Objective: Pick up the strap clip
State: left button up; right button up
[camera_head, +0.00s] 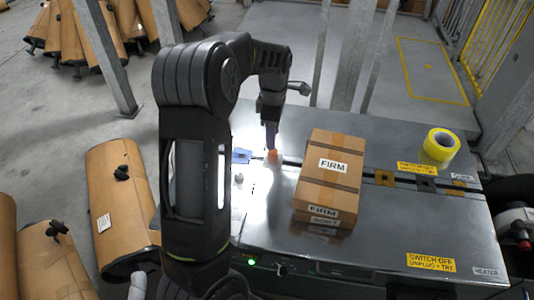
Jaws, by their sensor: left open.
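My left arm comes in on the left, and its gripper (271,136) points down over the metal table. The gripper is open. A small orange piece (273,156) is right at the fingertips; I cannot tell whether it touches them, or whether it is the strap clip. A blue piece (241,156) lies just left of it, and a small pale thing (238,179) is below that. My left arm hides part of the table's left side. My right gripper is not in view.
A strapped cardboard box (328,183) labelled FIRM stands on the metal table (390,225), right of the gripper. A yellow tape roll (441,145) lies at the right. A dark slot crosses the table. The table's right front is clear.

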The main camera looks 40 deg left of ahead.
aim_at(273, 153)
pick_arm(q)
jog(key=shift+s+d+r, duration=0.1)
jog(key=shift+d+r, duration=0.05)
jog(key=shift+d, duration=0.05)
jog(key=shift+a+f, duration=0.1)
jog(key=shift+f, duration=1.25)
jog(key=shift+f, duration=2.65)
grip_shut()
